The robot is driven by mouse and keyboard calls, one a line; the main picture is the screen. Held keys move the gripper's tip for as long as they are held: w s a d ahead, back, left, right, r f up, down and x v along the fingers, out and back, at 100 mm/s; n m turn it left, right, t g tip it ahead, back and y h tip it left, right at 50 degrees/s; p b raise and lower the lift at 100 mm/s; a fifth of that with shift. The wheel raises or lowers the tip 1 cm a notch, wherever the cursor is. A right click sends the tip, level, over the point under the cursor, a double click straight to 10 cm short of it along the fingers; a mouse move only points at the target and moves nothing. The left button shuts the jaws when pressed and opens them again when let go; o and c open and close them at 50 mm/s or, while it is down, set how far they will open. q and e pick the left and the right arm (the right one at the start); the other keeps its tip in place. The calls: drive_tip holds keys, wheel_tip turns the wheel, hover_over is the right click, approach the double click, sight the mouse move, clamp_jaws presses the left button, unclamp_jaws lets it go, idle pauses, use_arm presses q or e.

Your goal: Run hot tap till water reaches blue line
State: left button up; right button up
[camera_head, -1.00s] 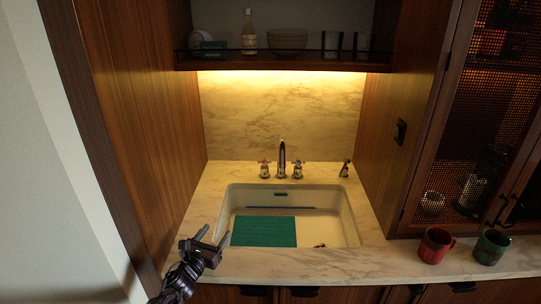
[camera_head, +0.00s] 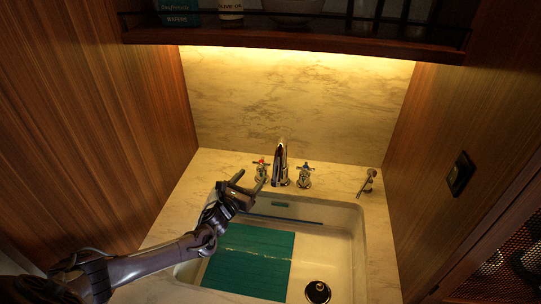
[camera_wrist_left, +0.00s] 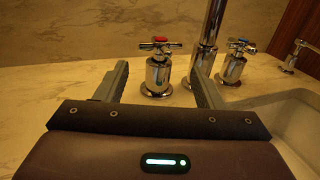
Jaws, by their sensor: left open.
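The hot tap (camera_head: 262,168), a chrome cross handle with a red mark, stands left of the spout (camera_head: 281,163). My left gripper (camera_head: 249,180) is open and empty, just in front of the hot tap. In the left wrist view the hot tap (camera_wrist_left: 159,75) shows between the two fingers, beyond them; I cannot tell whether they touch it. The cold tap (camera_head: 304,174), with a blue mark, is right of the spout. The blue line (camera_head: 290,219) runs along the back wall of the white sink (camera_head: 346,235). No stream or water level is visible. My right gripper is out of view.
A teal mat (camera_head: 247,264) lies on the sink floor beside a dark drain (camera_head: 317,291). A small chrome fitting (camera_head: 368,182) stands right of the taps. A shelf (camera_head: 300,37) hangs above, and wooden walls close both sides.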

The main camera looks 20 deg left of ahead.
sight(262, 165)
use_arm(q)
drive_tip(key=w+b, duration=0.5)
drive_tip(key=w, duration=0.2)
drive_tip(key=shift+d, duration=0.2)
drive_tip(key=shift+w+r+b, duration=0.1)
drive_tip(key=shift+w+b, duration=0.3)
drive_tip(key=shift+r, duration=0.1)
drive_tip(key=c, duration=0.7)
drive_tip(key=shift+o, duration=0.2)
